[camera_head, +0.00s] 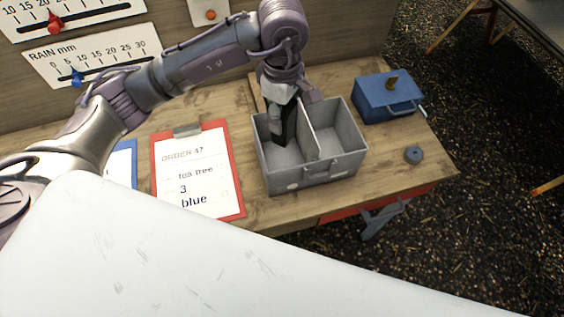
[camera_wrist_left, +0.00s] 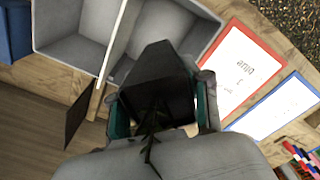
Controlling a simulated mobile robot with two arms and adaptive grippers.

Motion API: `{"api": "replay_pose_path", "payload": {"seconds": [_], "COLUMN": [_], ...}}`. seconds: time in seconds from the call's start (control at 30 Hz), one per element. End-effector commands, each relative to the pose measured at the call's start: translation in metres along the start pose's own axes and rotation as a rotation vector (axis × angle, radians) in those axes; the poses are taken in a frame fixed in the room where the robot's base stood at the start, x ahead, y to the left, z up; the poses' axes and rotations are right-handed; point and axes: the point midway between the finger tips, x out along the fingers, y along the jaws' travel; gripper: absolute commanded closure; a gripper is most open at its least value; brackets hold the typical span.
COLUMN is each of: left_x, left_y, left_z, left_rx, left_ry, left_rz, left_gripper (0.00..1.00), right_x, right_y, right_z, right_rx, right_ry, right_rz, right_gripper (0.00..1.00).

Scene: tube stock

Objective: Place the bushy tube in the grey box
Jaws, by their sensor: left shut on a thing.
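My left gripper (camera_head: 283,100) reaches down over the left compartment of the grey box (camera_head: 313,174) in the head view. It is shut on a black tapered tube (camera_head: 284,127), which hangs roughly upright in that compartment; whether it touches the floor I cannot tell. In the left wrist view the gripper's (camera_wrist_left: 160,108) teal pads lie on both sides of the black tube (camera_wrist_left: 155,75). A dark green sprig (camera_wrist_left: 151,125) shows at its near end; how bushy it is is hard to tell. The grey box (camera_wrist_left: 118,38) has a divider. My right gripper is not in view.
A red clipboard (camera_head: 238,196) reading "ORDER 47, tea tree, 3, blue" lies left of the box. A blue clipboard (camera_head: 132,165) is farther left. The right compartment looks empty.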

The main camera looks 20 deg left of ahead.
Motion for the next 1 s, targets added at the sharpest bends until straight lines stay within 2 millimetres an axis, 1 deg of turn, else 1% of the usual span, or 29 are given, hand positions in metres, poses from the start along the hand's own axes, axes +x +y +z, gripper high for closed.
{"api": "replay_pose_path", "payload": {"seconds": [0.03,0.13,0.3,0.43,0.67,0.83,0.9,1.0], "left_x": [0.009,0.018,0.048,0.068,0.088,0.111,0.116,0.116], "left_y": [-0.001,-0.001,-0.002,-0.002,-0.001,-0.002,-0.001,0.0], "left_z": [0.0,0.0,0.0,0.0,0.0,0.0,0.0,0.0], "left_rx": [0.0,0.0,-0.001,0.0,0.0,-0.001,0.0,0.001], "left_ry": [-0.001,0.0,0.0,0.0,0.0,0.0,0.0,0.0], "left_rz": [-0.005,-0.005,-0.01,-0.006,-0.005,-0.006,-0.003,-0.002], "left_gripper": [0.94,0.94,0.94,0.94,0.94,0.94,0.94,0.94], "right_x": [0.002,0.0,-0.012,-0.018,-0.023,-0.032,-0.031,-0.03], "right_y": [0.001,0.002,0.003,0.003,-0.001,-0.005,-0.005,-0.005], "right_z": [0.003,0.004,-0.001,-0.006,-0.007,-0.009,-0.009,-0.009], "right_rx": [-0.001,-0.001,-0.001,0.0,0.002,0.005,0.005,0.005], "right_ry": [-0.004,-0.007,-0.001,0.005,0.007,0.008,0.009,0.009], "right_rz": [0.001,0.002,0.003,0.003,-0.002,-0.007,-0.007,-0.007], "right_gripper": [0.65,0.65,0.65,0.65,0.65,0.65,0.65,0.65]}}
